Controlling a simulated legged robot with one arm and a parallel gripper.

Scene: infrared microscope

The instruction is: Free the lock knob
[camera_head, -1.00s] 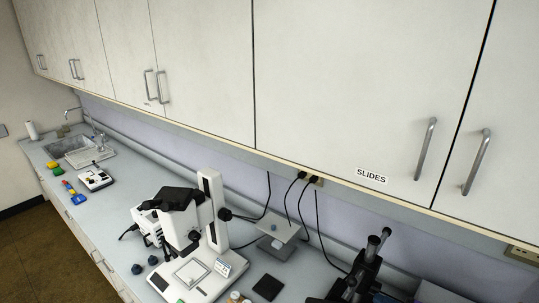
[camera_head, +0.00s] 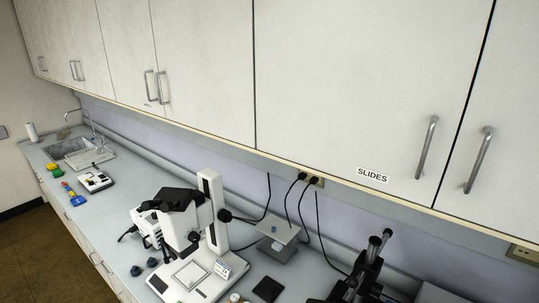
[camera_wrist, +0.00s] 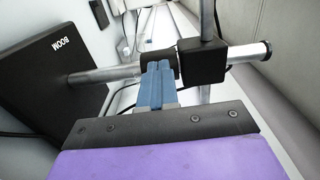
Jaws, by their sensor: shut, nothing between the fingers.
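In the wrist view a bright horizontal rod (camera_wrist: 105,74) runs out of a dark block marked BOOM (camera_wrist: 62,75). A black clamp block (camera_wrist: 202,60) joins the rod near an upright metal post (camera_wrist: 207,20). A black collar (camera_wrist: 157,52) sits on the rod left of the block. I cannot tell which part is the lock knob; my fingers partly hide this area. My gripper (camera_wrist: 158,67) has blue fingers, shut and empty, with tips at the collar. Whether they touch it is unclear. The gripper is not visible in the head view.
A white microscope (camera_head: 210,240) stands on the grey bench, with small dark knobs (camera_head: 137,270) beside it. A black instrument with twin tubes (camera_head: 365,272) is at lower right. Wall cabinets (camera_head: 340,80) overhang the bench. Dark cables hang behind.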

